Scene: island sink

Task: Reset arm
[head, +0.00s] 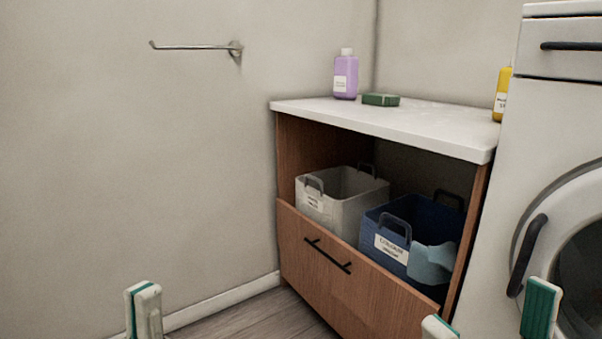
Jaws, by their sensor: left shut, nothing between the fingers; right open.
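My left gripper (145,309) shows at the bottom left of the head view, its pale fingers with green pads together and nothing between them. It is in front of the bare wall and floor edge, apart from everything. My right gripper (490,318) is at the bottom right, its two fingers spread wide with nothing held. It appears in front of the cabinet's right side and the washing machine. The arms behind both grippers are out of frame.
A wooden cabinet (315,262) with a white top (420,122) holds a grey basket (350,213) and a blue basket (372,228) with a light blue item (432,262). A purple bottle (346,78), green block (381,99) and yellow bottle (502,95) stand on top. A washing machine (500,215) is at right.

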